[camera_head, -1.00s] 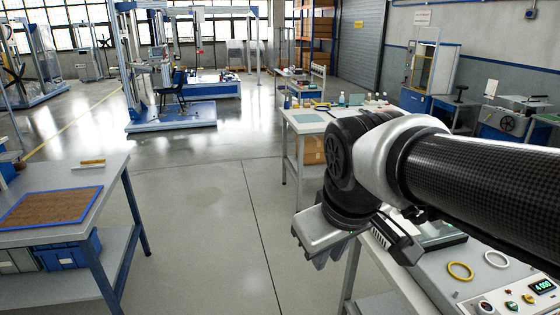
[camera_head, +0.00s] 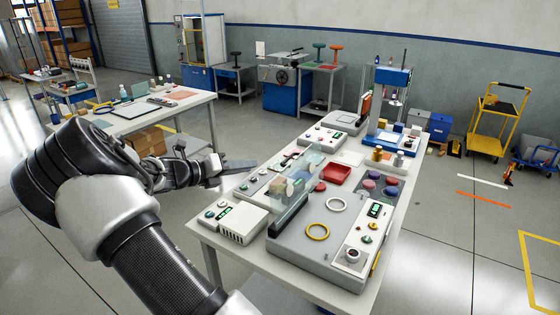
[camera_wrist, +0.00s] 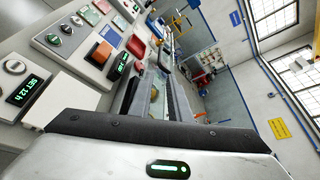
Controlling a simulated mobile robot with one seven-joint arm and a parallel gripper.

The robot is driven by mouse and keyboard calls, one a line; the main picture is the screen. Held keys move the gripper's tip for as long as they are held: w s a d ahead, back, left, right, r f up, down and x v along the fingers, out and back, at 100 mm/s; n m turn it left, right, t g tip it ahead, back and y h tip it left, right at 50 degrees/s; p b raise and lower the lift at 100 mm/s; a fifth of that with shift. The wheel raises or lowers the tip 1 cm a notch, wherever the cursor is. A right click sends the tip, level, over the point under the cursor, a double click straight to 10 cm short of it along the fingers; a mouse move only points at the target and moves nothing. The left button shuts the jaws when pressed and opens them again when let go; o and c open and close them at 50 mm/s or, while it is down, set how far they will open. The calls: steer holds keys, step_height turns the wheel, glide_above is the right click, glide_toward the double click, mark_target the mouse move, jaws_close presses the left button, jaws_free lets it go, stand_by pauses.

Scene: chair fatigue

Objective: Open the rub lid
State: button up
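A clear lid-like cover (camera_head: 290,188) stands over the bench instruments in the head view, beside a dark bar (camera_head: 288,214) on a large grey machine (camera_head: 325,255). I cannot tell for sure which of these parts is the rub lid. My gripper (camera_head: 240,166) is at the left edge of the bench, apart from the cover and the machine. It also shows in the wrist view (camera_wrist: 155,95), with a gap between its two fingers and nothing held. In the wrist view the bench appears turned on its side.
The white bench (camera_head: 395,225) is crowded. It holds a small control box (camera_head: 228,220), a red tray (camera_head: 335,173), a yellow ring (camera_head: 317,232), a white ring (camera_head: 336,205) and a blue press (camera_head: 392,105). Another table (camera_head: 130,122) stands behind left. Open floor lies to the right.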

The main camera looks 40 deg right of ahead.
mark_target(286, 159)
steer(key=p+x, duration=0.1)
steer(key=x, duration=1.6)
steer(key=shift+w+d+f, duration=0.1)
steer(key=shift+d, duration=0.1)
jaws_close()
